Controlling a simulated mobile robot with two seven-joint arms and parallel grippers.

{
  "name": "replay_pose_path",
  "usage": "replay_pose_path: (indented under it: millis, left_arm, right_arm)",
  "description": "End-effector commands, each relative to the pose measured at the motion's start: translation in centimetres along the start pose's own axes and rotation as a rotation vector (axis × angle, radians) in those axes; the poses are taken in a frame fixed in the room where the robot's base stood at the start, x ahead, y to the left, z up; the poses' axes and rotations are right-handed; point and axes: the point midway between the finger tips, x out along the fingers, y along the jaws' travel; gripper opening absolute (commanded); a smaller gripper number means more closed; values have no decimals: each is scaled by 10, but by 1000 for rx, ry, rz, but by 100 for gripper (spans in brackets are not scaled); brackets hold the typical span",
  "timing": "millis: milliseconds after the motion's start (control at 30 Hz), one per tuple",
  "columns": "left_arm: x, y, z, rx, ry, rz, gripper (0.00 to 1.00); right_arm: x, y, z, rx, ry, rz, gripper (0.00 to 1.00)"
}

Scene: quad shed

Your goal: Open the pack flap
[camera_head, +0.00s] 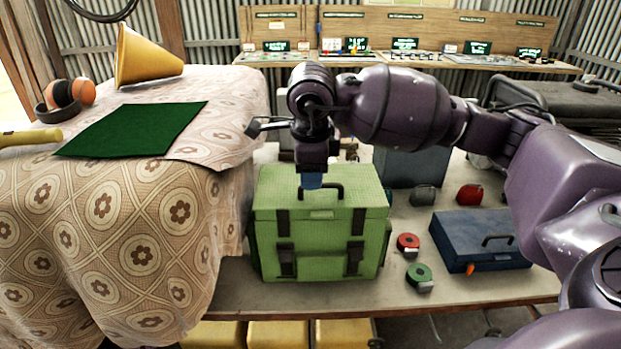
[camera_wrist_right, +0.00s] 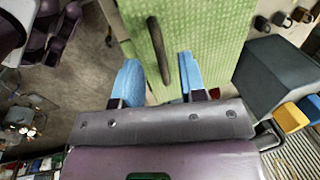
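The green pack (camera_head: 320,235) stands upright on the low bench, with dark straps and buckles down its front and a dark handle (camera_head: 325,190) on top. Its lid looks closed. My right gripper (camera_head: 311,182) points down just above the top of the pack, near the handle. In the right wrist view the gripper's blue fingers (camera_wrist_right: 158,76) are apart, with the dark handle (camera_wrist_right: 160,52) between them and the green pack top (camera_wrist_right: 215,50) beyond. Whether the fingers touch the handle cannot be told. My left gripper is not in view.
A cloth-covered table (camera_head: 130,235) stands close on the pack's left. A grey-blue box (camera_head: 415,168) is behind. Yellow bins (camera_head: 278,334) sit below the bench.

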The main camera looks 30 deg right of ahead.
Motion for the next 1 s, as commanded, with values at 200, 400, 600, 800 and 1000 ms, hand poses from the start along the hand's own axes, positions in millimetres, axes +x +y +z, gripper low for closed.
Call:
replay_pose_path:
  millis: [200,400,600,800,1000]
  left_arm:
    - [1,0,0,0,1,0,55]
    - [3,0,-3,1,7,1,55]
    - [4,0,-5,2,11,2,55]
    - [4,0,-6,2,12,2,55]
    - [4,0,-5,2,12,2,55]
  right_arm:
    - [18,0,0,1,0,1,38]
    - [21,0,0,1,-1,0,38]
    - [21,0,0,1,-1,0,30]
    - [21,0,0,1,-1,0,0]
    - [21,0,0,1,-1,-1,0]
